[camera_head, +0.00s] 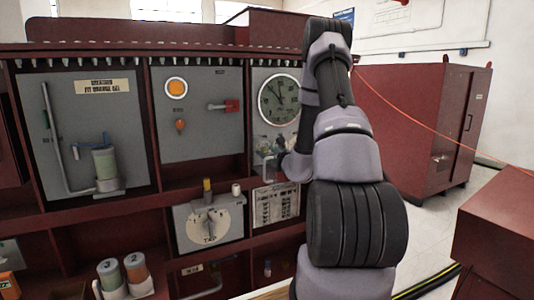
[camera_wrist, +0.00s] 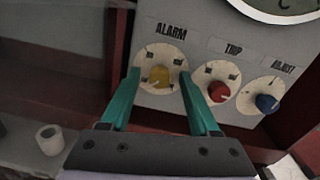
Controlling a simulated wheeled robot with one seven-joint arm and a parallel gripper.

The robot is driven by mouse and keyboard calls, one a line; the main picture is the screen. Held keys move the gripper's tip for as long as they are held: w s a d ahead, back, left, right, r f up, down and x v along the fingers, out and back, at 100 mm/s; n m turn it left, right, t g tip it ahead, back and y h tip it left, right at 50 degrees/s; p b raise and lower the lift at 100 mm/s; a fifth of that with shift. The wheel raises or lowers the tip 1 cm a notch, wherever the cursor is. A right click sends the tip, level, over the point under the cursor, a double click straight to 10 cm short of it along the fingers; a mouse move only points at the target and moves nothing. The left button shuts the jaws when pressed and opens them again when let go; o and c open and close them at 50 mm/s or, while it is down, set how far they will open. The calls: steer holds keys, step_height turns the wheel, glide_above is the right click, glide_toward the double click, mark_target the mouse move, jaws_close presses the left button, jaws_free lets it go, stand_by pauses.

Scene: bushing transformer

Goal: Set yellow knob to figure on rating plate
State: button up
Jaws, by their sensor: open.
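The yellow knob (camera_wrist: 159,76) sits on a pale round dial under the label ALARM in the wrist view. My gripper (camera_wrist: 159,72) is open, with one teal finger on each side of the yellow knob. I cannot tell whether either finger touches it. In the head view my gripper (camera_head: 272,158) is by the panel below the round gauge (camera_head: 279,101), partly hidden by my arm, and the yellow knob cannot be made out. A plate with printed rows (camera_head: 276,204), likely the rating plate, is below; its figures are too small to read.
To the right of the yellow knob are a red knob (camera_wrist: 219,92) marked TRIP and a blue knob (camera_wrist: 267,103) marked ADJUST. A small white cylinder (camera_wrist: 50,139) stands on the ledge at left. A selector dial (camera_head: 209,222) is left of the plate.

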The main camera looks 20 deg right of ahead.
jaws_close()
steer(key=shift+m, duration=0.3)
steer(key=shift+f+m, duration=0.1)
steer(key=shift+m, duration=4)
jaws_free()
